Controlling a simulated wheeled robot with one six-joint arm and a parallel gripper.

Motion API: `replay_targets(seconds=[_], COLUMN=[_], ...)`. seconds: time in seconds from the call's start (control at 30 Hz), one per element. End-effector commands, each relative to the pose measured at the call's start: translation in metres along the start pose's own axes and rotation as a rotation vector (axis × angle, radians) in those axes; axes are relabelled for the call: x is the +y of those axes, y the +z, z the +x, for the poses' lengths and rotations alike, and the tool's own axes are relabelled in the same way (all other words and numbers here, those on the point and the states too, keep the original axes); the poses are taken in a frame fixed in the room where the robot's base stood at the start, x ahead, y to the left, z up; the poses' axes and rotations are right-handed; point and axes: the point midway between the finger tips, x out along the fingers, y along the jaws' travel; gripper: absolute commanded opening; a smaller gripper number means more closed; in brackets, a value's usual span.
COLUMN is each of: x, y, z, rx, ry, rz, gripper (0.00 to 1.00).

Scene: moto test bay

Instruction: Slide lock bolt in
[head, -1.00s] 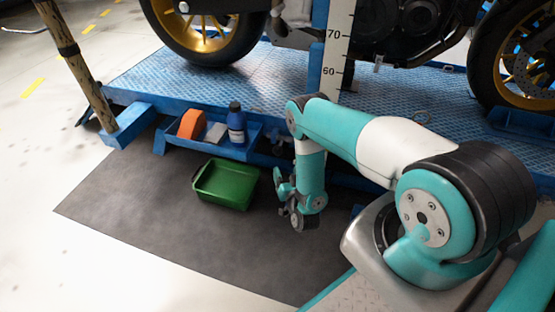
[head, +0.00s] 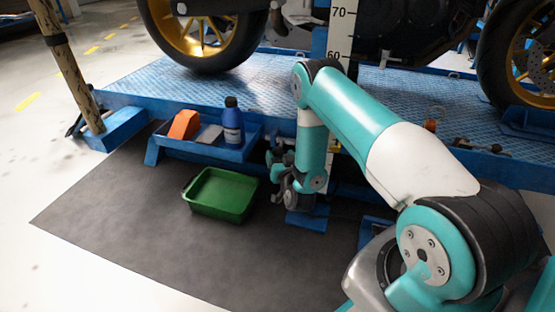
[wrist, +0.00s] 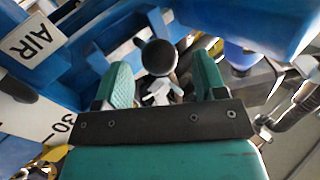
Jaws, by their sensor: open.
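In the wrist view, a round black knob (wrist: 160,57), which looks like the end of the lock bolt, sits between the two green fingers of my gripper (wrist: 162,72). Behind it are light metal parts and blue frame; the bolt's shaft cannot be made out clearly. My gripper is open, with visible room on both sides of the knob, and holds nothing. In the head view, my gripper (head: 279,160) is low by the front edge of the blue lift platform (head: 265,88), right of the blue shelf. The knob is hidden there by my arm.
The blue shelf (head: 240,153) holds an orange object (head: 184,125), a grey block and a blue bottle (head: 232,124). A green bin (head: 220,194) stands on the dark mat (head: 120,215). A motorcycle stands on the platform. A plate marked AIR (wrist: 30,42) is at the wrist view's left.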

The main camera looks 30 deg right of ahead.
Motion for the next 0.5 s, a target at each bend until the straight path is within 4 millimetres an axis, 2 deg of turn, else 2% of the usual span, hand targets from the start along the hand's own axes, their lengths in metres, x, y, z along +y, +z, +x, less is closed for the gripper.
replay_targets(seconds=[0.1, 0.2, 0.5], x=[0.002, 0.001, 0.0], y=[0.002, 0.001, 0.0], z=[0.017, 0.025, 0.029], rx=[0.002, 0.001, 0.0], ry=[0.004, 0.002, 0.0], rz=[0.001, 0.0, 0.0], gripper=[0.64, 0.64, 0.64])
